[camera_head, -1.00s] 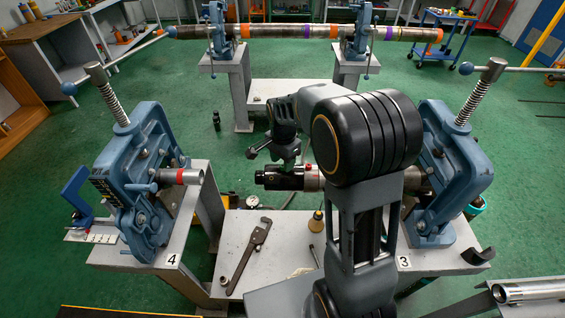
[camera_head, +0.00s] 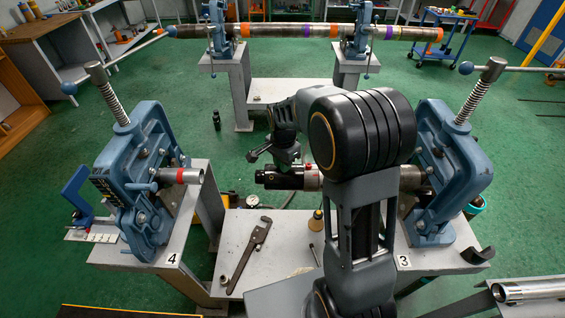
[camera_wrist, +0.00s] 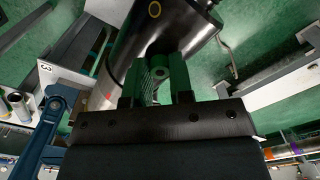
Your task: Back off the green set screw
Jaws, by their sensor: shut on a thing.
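The green set screw (camera_wrist: 160,72) shows in the wrist view as a round green head with a socket in its middle. It stands on a black cylindrical coupling (camera_wrist: 160,28). My gripper (camera_wrist: 157,80) is shut on the screw, with a finger on each side of its head. In the head view, my gripper (camera_head: 286,158) points down at the black coupling (camera_head: 280,178), which sits on the end of a pipe held in the right vise (camera_head: 455,160). The screw itself is mostly hidden by my gripper there.
The left vise (camera_head: 135,185) holds a short pipe with a red band (camera_head: 182,176), apart from the coupling. A long banded pipe (camera_head: 285,31) lies across the rear vises.

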